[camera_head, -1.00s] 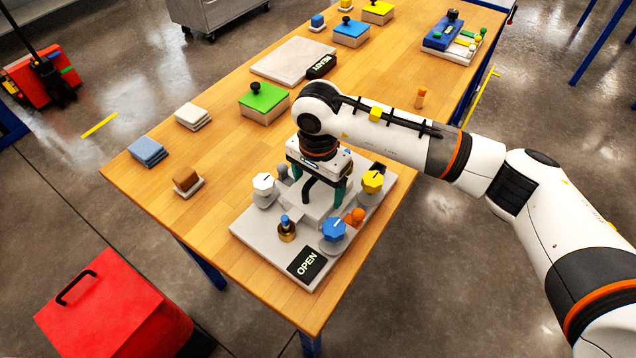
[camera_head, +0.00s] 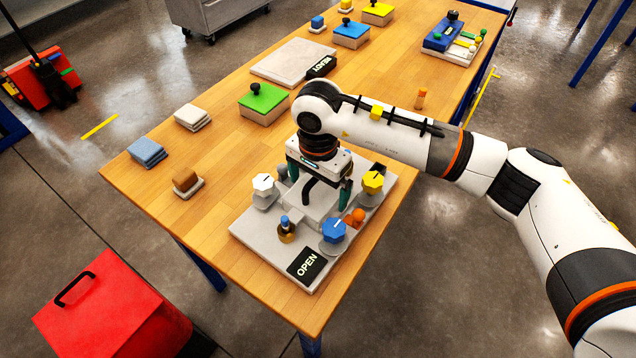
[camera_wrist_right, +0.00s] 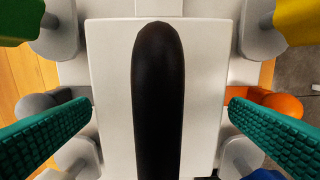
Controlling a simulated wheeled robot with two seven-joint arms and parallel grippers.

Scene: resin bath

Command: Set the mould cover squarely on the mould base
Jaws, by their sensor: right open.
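The mould cover (camera_head: 322,207) is a pale block with a black arched handle (camera_head: 308,190), and the handle fills the middle of the right wrist view (camera_wrist_right: 158,100). It sits among the coloured knobs of the pale grey mould base (camera_head: 257,241). It looks roughly square to the base, but I cannot tell whether it is fully seated. My right gripper (camera_head: 319,183) is directly above the cover. Its teal fingers are open on either side of the handle, clear of it in the right wrist view. My left gripper is not in view.
An OPEN sign (camera_head: 306,263) lies at the front. A green-lidded box (camera_head: 263,102) stands behind.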

